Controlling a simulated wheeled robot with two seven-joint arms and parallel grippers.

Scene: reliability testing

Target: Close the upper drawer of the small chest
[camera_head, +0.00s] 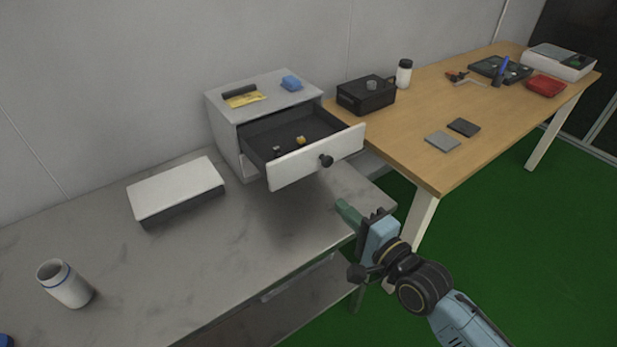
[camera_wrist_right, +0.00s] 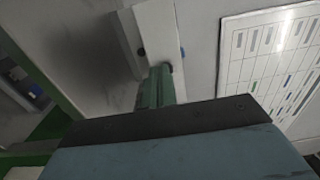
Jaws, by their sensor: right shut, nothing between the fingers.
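The small chest (camera_head: 226,133) stands on the grey table against the wall, a light grey box. Its upper drawer (camera_head: 290,170) is pulled out toward the front right and has a white front with a dark round knob (camera_head: 326,160). Small orange and grey items lie inside it. My right gripper (camera_head: 345,210) is shut and empty, in front of and below the drawer front, apart from it in the head view. In the right wrist view the green fingers (camera_wrist_right: 157,88) point toward a white panel with a dark knob. My left gripper is not in view.
A white box (camera_head: 176,186) and a white jar (camera_head: 64,283) stand on the grey table (camera_head: 130,270). A yellow packet and a blue item lie on the chest. A black box (camera_head: 366,95) and tools sit on the wooden table (camera_head: 430,110) to the right.

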